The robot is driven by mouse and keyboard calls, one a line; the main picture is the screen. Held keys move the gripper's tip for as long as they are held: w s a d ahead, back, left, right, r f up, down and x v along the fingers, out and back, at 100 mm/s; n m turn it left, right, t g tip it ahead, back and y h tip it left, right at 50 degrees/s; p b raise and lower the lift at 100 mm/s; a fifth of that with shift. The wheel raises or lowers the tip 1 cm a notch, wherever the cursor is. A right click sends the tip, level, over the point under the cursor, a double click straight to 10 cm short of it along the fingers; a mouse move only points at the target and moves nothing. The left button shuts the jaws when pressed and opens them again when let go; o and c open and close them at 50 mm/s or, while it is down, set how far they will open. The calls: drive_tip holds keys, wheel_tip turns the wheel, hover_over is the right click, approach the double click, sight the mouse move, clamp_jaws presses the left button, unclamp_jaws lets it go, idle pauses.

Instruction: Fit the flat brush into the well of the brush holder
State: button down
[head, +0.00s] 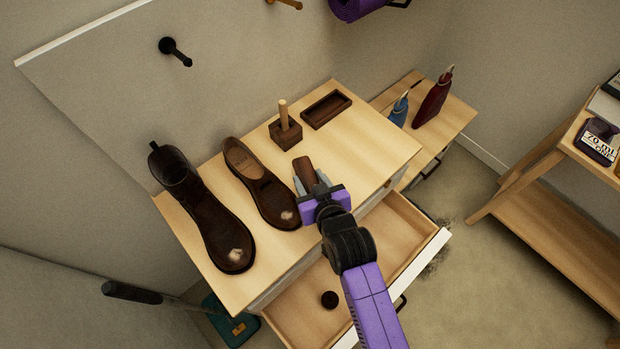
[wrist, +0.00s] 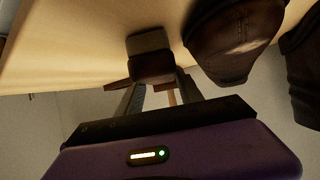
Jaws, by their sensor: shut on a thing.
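The flat brush (head: 306,170) is a dark brown block in the grip of my gripper (head: 312,184). In the wrist view the brush (wrist: 152,68) sits between the two grey fingers of my gripper (wrist: 158,86), with a greyish pad of bristles at its far end. The brush holder (head: 344,101), a dark rectangular wooden tray with a shallow empty well, lies on the cabinet top. It is behind and slightly right of the brush in the head view. The brush is apart from it. Its height above the cabinet top is hard to tell.
A dark block with a pale upright peg (head: 284,115) stands left of the holder. A brown shoe (head: 262,190) and a boot (head: 205,215) are to the left. The open drawer (head: 405,232) below holds a small round dark thing (head: 329,299). The cabinet top's right side is clear.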

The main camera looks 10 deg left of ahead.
drive_tip(key=shift+f, duration=0.1)
drive_tip(key=c, duration=0.8)
unclamp_jaws()
drive_tip(key=shift+o, duration=0.2)
drive_tip(key=shift+r, duration=0.2)
drive_tip(key=v, duration=1.2)
drive_tip(key=shift+b, duration=0.35)
